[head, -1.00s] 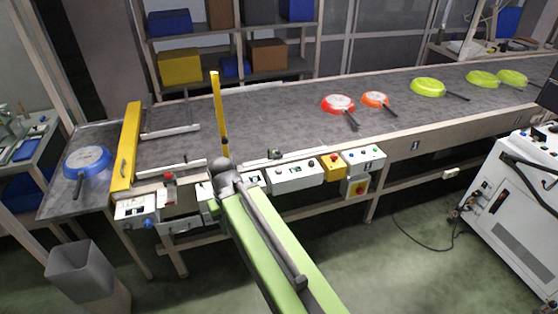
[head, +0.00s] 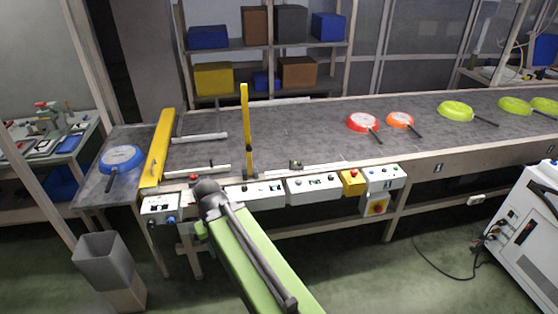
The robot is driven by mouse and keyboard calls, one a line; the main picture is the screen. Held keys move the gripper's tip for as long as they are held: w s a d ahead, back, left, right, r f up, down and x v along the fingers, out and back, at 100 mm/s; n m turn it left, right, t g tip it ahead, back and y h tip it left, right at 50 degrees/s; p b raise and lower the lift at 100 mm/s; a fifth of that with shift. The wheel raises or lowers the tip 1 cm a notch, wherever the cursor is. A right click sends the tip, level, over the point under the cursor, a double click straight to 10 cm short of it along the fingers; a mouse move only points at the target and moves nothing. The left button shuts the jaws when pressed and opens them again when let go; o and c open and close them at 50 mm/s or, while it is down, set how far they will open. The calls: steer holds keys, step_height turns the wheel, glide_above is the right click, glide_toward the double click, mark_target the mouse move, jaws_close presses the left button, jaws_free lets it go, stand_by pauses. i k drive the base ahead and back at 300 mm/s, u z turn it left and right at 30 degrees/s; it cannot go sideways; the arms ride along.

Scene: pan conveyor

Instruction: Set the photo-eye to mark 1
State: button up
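A small dark block, which looks like the photo-eye (head: 295,165), sits on a pale rail (head: 322,168) along the conveyor's near edge, right of the upright yellow post (head: 246,125). Any mark numbers are too small to read. My gripper (head: 206,190) is at the far end of my green arm, in front of the near-edge control boxes and left of the block, apart from it in the picture. Its fingers are hidden or too small to make out, and nothing held can be seen.
Red (head: 362,122), orange (head: 400,120) and several lime pans lie on the conveyor belt (head: 300,135). A blue pan (head: 120,157) lies beyond the yellow gate (head: 157,148). Control boxes (head: 314,187) line the near edge. A grey bin (head: 103,262) and white cabinet (head: 520,230) stand on the floor.

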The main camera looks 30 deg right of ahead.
mark_target(295, 167)
steer(key=z, duration=0.05)
steer(key=i, duration=1)
steer(key=u, duration=0.1)
